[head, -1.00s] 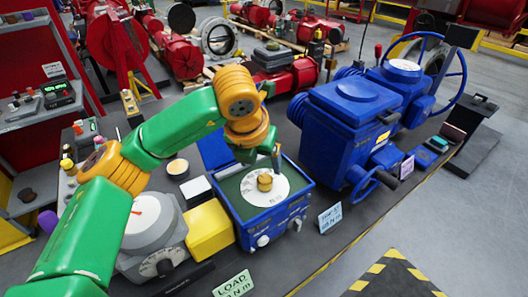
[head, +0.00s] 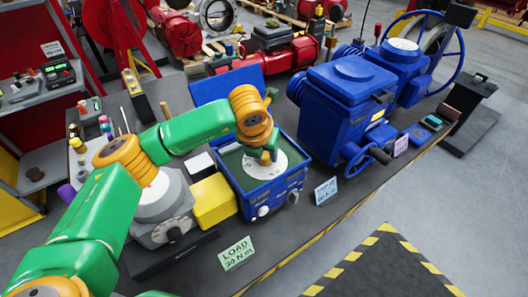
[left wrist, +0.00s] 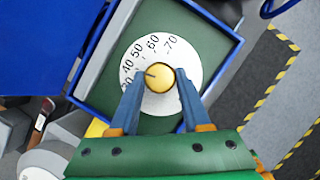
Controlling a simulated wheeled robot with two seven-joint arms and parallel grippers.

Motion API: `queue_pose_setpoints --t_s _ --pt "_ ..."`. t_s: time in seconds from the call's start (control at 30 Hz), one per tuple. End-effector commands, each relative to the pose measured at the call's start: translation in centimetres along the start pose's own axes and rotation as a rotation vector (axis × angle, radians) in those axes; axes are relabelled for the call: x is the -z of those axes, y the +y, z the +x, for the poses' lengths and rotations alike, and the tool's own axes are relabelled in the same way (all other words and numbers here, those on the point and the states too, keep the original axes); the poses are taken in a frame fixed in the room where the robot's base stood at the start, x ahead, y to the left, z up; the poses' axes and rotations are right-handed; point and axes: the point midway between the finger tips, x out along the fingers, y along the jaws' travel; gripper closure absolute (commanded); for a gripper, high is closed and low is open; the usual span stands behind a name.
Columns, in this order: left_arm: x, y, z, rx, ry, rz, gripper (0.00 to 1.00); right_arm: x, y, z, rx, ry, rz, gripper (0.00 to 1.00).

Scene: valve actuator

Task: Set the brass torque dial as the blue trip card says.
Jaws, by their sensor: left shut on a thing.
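The brass torque dial (left wrist: 160,79) is a round knob on a white scale disc (left wrist: 186,58) in the green top of a blue box (head: 262,205). The scale shows 40, 50, 60 and 70 in the left wrist view. A dark mark on the knob points left, roughly toward 40. My left gripper (left wrist: 160,90) is shut on the dial, one finger on each side. My right gripper is out of view.
A green LOAD card (head: 237,253) stands at the bench's front edge. A yellow block (head: 213,201) and a grey dial unit (head: 160,215) stand left of the box. A large blue actuator (head: 345,105) with a handwheel stands right, by a purple card (head: 401,145).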

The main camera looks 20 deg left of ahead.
Motion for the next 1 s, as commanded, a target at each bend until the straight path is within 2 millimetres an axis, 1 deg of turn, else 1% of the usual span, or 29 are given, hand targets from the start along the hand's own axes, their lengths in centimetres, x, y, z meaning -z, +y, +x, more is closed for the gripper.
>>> queue_pose_setpoints --t_s 0.17,0.37,0.6,0.7,0.83,1.0 --pt "0.0 0.0 0.1 0.005 -0.001 0.011 1.00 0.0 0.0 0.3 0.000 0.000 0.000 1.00" --pt "0.1 0.1 0.3 0.035 -0.003 0.083 1.00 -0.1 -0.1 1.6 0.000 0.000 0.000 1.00" --pt "0.0 0.3 0.4 0.109 -0.005 0.261 1.00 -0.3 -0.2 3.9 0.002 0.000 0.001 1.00" --pt "0.0 0.3 0.3 0.146 -0.005 0.348 1.00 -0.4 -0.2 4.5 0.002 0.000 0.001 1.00" --pt "-0.1 0.4 0.2 0.193 -0.004 0.461 1.00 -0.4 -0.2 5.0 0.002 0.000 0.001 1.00" --pt "-0.3 0.5 0.0 0.252 -0.003 0.604 1.00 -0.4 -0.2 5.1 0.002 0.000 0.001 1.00"
